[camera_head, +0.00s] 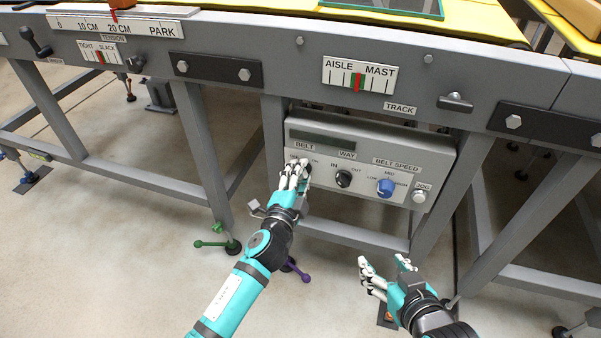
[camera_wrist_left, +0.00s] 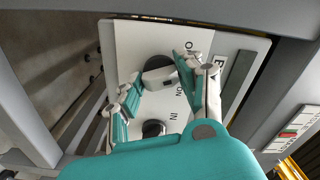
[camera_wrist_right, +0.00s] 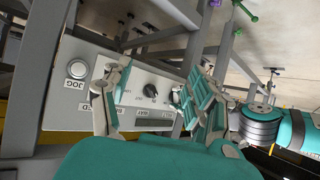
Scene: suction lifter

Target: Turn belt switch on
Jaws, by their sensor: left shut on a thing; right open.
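The control panel (camera_head: 330,150) hangs under the conveyor frame, with BELT, WAY and BELT SPEED labels. My left gripper (camera_head: 295,172) is at the panel's left end, over the belt switch, which it hides in the head view. In the left wrist view the belt switch (camera_wrist_left: 158,72) is a dark round knob between the fingers of my left gripper (camera_wrist_left: 160,82), next to ON lettering. The fingers are shut on it.
The black WAY knob (camera_head: 343,179), blue belt speed knob (camera_head: 386,187) and JOG button (camera_head: 419,196) sit right of the belt switch. A frame leg (camera_head: 205,150) stands to the left. A black T-handle (camera_head: 455,102) is above right. A lower crossbar (camera_head: 350,235) runs under the panel.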

